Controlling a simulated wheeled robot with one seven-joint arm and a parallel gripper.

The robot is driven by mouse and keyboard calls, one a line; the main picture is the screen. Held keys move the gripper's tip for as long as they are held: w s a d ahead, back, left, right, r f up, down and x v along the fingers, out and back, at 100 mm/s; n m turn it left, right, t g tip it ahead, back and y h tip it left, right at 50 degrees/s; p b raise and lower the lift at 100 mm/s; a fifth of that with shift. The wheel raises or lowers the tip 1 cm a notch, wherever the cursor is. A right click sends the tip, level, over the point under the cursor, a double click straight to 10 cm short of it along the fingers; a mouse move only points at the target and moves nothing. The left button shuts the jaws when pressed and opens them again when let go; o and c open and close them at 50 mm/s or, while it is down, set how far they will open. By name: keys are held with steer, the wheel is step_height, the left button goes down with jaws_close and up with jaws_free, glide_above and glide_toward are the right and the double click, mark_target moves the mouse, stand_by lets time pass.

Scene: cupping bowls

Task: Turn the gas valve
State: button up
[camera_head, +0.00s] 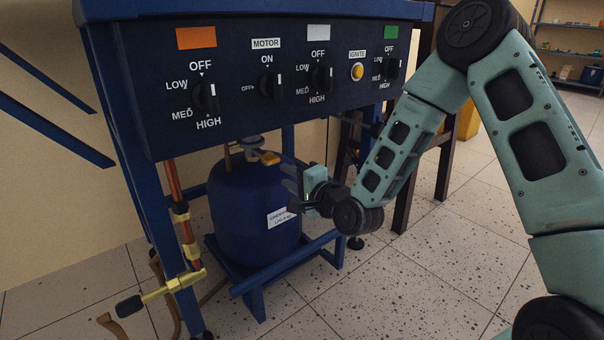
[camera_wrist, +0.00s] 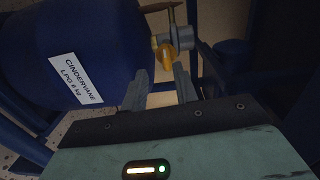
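The gas cylinder (camera_head: 255,215) is dark blue and stands upright under the control panel. It is in the left part of the wrist view (camera_wrist: 85,50). On its top is a grey valve body (camera_head: 250,143) with an orange-yellow knob (camera_head: 270,158) facing my gripper. In the wrist view the knob (camera_wrist: 166,58) is just ahead of my fingertips, about between them. My gripper (camera_head: 291,181) is right of the cylinder, near the knob and a little lower in the picture. Its two fingers (camera_wrist: 158,79) are apart with nothing between them. Whether a fingertip touches the knob I cannot tell.
The control panel (camera_head: 240,75) with several black dials overhangs the cylinder. A blue frame leg (camera_head: 150,215) and copper pipe (camera_head: 176,190) stand left. A brass fitting with a black-ended handle (camera_head: 130,305) is low left. A blue rail (camera_head: 290,262) runs low in front.

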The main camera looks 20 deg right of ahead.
mark_target(274, 162)
steer(key=shift+m+t, duration=0.3)
steer(key=shift+m, duration=0.1)
steer(key=x, duration=0.5)
steer(key=d+x, duration=0.1)
steer(key=x, duration=0.1)
steer(key=shift+w+r, duration=0.2)
steer(key=shift+w, duration=0.25)
steer(key=c, duration=0.6)
steer(key=m, duration=0.4)
steer(key=shift+d+f+m, duration=0.1)
steer(key=shift+d+m, duration=0.05)
steer(key=shift+m, duration=0.15)
steer(key=m, duration=0.4)
steer(key=shift+m, duration=0.4)
steer(key=m, duration=0.8)
steer(key=o, duration=0.8)
